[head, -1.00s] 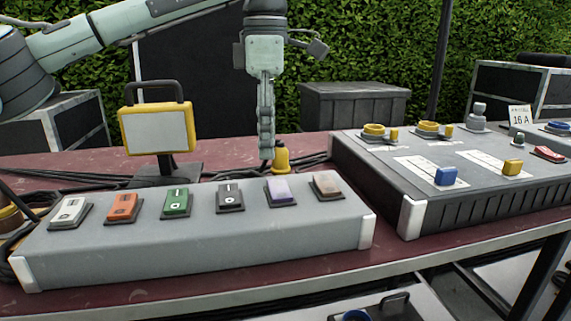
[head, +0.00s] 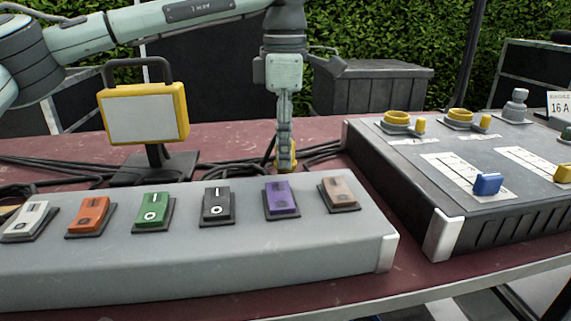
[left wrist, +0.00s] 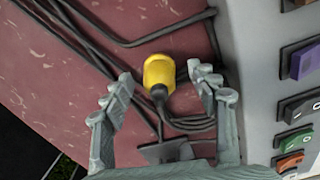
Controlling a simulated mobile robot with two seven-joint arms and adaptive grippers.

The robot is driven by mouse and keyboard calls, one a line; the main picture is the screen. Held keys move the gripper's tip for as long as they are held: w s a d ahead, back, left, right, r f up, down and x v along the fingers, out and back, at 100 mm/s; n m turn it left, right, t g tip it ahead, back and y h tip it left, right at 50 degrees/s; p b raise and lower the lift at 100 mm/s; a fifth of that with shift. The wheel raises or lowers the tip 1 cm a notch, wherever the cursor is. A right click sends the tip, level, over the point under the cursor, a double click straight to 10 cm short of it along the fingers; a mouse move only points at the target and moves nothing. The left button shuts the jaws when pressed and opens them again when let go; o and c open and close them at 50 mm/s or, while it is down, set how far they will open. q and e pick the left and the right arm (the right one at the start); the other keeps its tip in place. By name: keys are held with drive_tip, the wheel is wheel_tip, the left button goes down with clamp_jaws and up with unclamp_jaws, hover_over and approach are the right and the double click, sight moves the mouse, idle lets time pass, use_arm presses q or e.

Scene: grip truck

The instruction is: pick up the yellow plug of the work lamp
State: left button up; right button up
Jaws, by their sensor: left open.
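The work lamp (head: 140,115), with a yellow frame and pale panel, stands on the table behind the switch box. Its yellow plug (left wrist: 159,70) lies on the red tabletop with a dark cable leading from its narrower end. My left gripper (left wrist: 160,76) is open, with one finger on each side of the plug and a gap visible at both sides. In the head view my left gripper (head: 285,160) points down behind the switch box and hides most of the plug, leaving only a little yellow visible. My right gripper is not in view.
A grey box (head: 200,254) with several coloured rocker switches stands in front of the plug. A dark control desk (head: 400,190) with sliders and yellow-ringed sockets is on the right. Black cables (left wrist: 80,45) run over the tabletop around the plug.

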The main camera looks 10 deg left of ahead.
use_arm(q)
drive_tip(key=shift+f, duration=0.5)
drive_tip(key=c, duration=1.2)
drive_tip(key=shift+c, duration=0.6)
drive_tip(key=shift+r, duration=0.15)
